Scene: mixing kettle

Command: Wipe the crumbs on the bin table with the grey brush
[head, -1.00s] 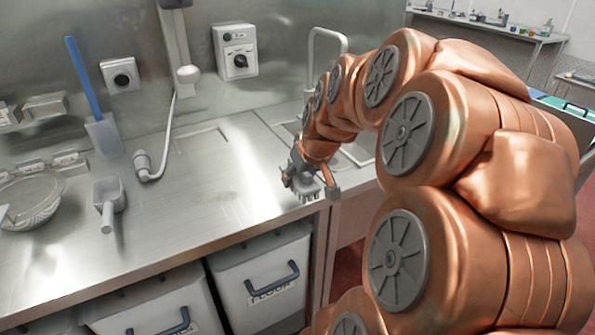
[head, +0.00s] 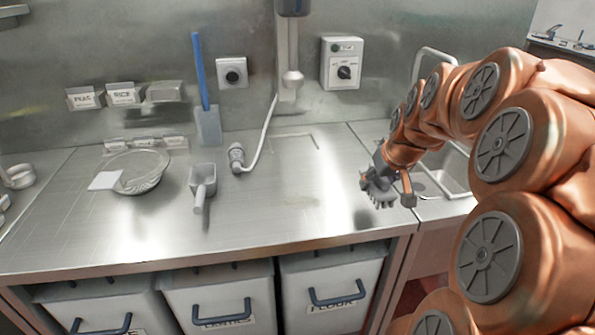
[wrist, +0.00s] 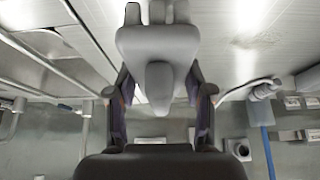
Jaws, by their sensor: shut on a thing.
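My gripper (head: 385,178) is shut on the grey brush (head: 379,191) near the right end of the steel table (head: 270,225), left of the sink. In the wrist view the grey brush (wrist: 160,45) sits between the fingers of my gripper (wrist: 161,105), its bristles away from the palm. In the head view the bristles point down, and a dark shadow lies on the table below them, so the brush looks to be above the surface. A faint brownish patch (head: 303,198) on the table left of the brush may be the crumbs; single crumbs are too small to tell.
The sink (head: 455,172) is to the right. Bins (head: 333,265) stand under the table. The middle tabletop is clear.

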